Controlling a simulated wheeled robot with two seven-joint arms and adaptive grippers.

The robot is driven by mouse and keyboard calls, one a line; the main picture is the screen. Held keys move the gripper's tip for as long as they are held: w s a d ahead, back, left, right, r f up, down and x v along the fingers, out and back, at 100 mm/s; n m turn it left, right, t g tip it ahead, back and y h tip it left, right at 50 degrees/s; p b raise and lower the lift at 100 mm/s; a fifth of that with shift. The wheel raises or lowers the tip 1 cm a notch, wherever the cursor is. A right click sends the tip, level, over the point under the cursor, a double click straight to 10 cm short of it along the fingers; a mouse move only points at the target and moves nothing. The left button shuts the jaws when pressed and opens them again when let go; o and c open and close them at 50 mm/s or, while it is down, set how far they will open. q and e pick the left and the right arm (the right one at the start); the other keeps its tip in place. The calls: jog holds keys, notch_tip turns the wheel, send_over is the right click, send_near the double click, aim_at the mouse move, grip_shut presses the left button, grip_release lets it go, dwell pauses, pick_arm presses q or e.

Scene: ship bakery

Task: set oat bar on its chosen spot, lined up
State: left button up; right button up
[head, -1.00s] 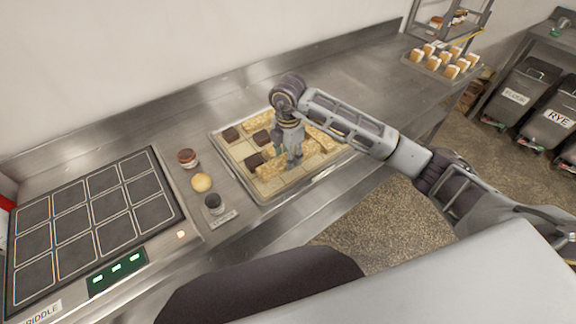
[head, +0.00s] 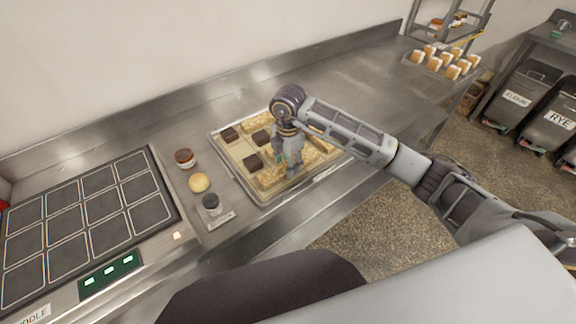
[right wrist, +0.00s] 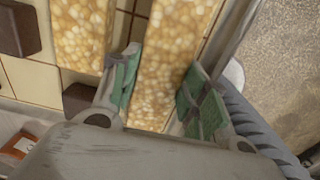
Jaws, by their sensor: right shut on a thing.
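My right gripper (head: 289,168) is over the front part of the gridded tray (head: 238,150). In the right wrist view, its green-padded fingers (right wrist: 160,98) are on either side of a pale, grainy oat bar (right wrist: 172,55) and shut on it. In the head view the gripper largely hides this bar. Another oat bar (right wrist: 78,32) lies to its left in the wrist view, with a gap between. Further oat bars lie at the tray's back (head: 262,119) and front (head: 268,179). Whether the held bar touches the tray, I cannot tell. My left gripper is out of view.
Dark brown squares (head: 230,134) sit on the tray among the bars. Left of the tray stand a brown-topped jar (head: 185,158), a pale round item (head: 199,183) and a dark small pot (head: 211,203). The griddle (head: 95,200) is further left. The counter behind the tray is clear.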

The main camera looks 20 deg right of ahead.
jog(key=shift+f, duration=0.2)
jog(key=o, duration=1.1)
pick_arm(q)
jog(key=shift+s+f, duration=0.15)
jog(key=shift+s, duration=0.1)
pick_arm(e)
jog(key=shift+o, duration=0.2)
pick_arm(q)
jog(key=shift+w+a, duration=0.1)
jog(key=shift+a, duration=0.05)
